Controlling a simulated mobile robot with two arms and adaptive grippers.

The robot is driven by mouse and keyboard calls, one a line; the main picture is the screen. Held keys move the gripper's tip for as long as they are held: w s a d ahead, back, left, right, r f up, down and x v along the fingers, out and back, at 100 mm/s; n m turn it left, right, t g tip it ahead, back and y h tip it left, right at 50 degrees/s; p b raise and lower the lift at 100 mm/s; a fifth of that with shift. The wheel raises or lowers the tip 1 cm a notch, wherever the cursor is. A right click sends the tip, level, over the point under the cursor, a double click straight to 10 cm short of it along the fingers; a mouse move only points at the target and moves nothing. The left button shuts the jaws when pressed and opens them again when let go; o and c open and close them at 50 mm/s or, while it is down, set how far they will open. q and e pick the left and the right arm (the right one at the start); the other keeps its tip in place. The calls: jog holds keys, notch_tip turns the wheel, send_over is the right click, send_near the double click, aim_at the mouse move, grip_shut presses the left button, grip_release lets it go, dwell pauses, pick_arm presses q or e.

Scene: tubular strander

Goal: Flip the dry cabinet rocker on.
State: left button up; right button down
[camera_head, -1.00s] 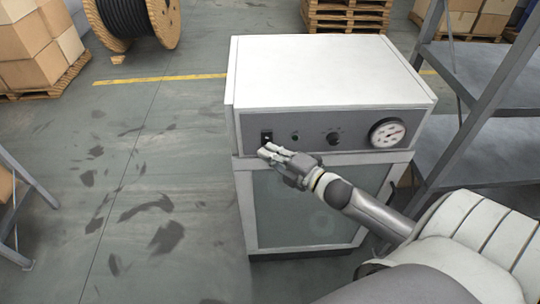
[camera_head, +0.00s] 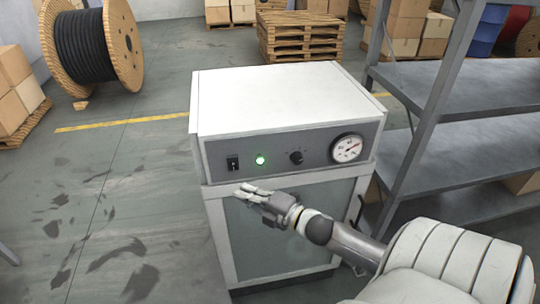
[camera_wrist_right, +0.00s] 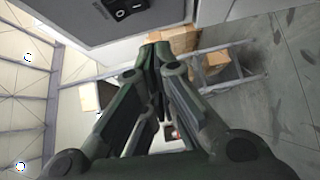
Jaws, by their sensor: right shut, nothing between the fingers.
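The dry cabinet (camera_head: 270,100) is a white box with a grey control panel and a glazed door below. Its black rocker (camera_head: 233,163) is at the panel's left end and also shows at the top of the right wrist view (camera_wrist_right: 128,8). The indicator lamp (camera_head: 260,160) right of the rocker glows green. My right gripper (camera_head: 240,188) is shut and empty, below the rocker and apart from it, in front of the door's upper part. In the right wrist view its fingertips (camera_wrist_right: 156,47) are together. My left gripper is not in view.
A grey metal shelf (camera_head: 470,85) stands close to the cabinet's right side. A knob (camera_head: 296,157) and a round gauge (camera_head: 346,148) sit on the panel. Pallets (camera_head: 300,35) and a cable reel (camera_head: 92,48) stand behind. The floor left of the cabinet is clear.

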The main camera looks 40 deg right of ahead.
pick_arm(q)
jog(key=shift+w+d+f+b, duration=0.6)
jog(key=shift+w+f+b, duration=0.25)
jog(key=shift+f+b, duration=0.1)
pick_arm(e)
jog(key=v, duration=0.7)
jog(key=shift+s+f, duration=0.15)
jog(key=shift+f, duration=0.45)
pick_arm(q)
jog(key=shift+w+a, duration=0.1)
pick_arm(e)
jog(key=shift+d, duration=0.15)
